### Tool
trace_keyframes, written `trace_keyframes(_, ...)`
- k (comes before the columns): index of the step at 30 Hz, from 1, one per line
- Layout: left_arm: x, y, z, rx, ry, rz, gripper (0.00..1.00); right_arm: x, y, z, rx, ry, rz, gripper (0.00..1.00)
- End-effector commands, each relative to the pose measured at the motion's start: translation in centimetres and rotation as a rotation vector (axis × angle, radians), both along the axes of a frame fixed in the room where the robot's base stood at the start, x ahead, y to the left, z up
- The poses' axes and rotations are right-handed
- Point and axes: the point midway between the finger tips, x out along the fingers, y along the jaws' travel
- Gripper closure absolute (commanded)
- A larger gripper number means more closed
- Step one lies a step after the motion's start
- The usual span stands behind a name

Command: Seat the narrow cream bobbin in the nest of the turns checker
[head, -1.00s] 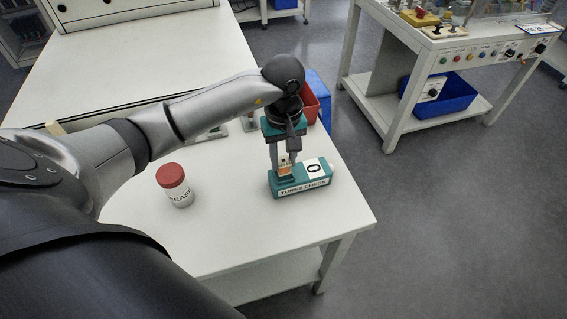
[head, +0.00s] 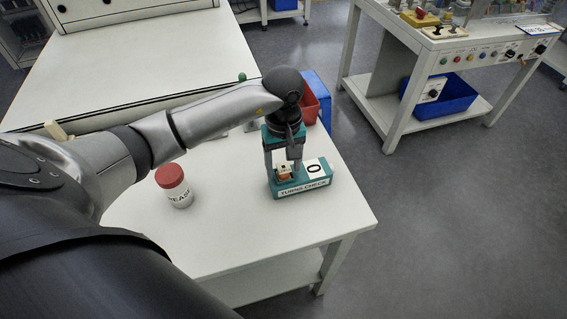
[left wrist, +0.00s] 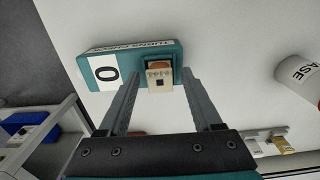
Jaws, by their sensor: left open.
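The teal turns checker (head: 318,184) stands on the white table, with a "0" display and a "TURNS CHECK" label; it also shows in the left wrist view (left wrist: 139,52). The narrow cream bobbin (head: 284,174), with copper-coloured winding, is at the nest end of the checker, the left end in the head view. In the left wrist view the bobbin (left wrist: 160,80) appears upright, but its base is hidden, so I cannot tell how deep it sits. My left gripper (head: 284,163) is open, its fingers either side of the bobbin with gaps. My right gripper is not in view.
A red-lidded grease jar (head: 175,186) stands left of the checker. Red (head: 310,103) and blue (head: 319,88) bins are behind my left gripper. The table's front right edge is close to the checker. Clear tabletop lies between the jar and the checker.

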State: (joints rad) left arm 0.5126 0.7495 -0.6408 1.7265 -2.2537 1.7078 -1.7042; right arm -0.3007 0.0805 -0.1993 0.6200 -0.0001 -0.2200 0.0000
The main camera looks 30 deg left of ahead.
Motion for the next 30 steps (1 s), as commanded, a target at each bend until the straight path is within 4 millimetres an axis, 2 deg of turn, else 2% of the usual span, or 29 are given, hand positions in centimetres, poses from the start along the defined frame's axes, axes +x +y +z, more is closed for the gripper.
trace_keyframes(5, 0.0, 0.0, 0.6, -0.001, 0.000, 0.000, 0.34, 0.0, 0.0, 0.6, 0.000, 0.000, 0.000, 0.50)
trace_keyframes(15, 0.1, 0.1, 7.8, 0.001, -0.006, 0.000, 0.34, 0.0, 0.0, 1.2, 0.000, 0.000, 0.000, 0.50)
trace_keyframes(21, 0.1, 0.0, 11.1, 0.001, -0.002, 0.000, 0.34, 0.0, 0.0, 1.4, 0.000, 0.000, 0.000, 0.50)
trace_keyframes(25, 0.0, 0.0, 12.1, 0.001, -0.001, 0.001, 0.34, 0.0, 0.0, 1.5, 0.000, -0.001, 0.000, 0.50)
trace_keyframes(30, 0.0, 0.0, 12.4, 0.001, 0.001, 0.000, 0.34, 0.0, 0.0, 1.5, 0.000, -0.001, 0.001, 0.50)
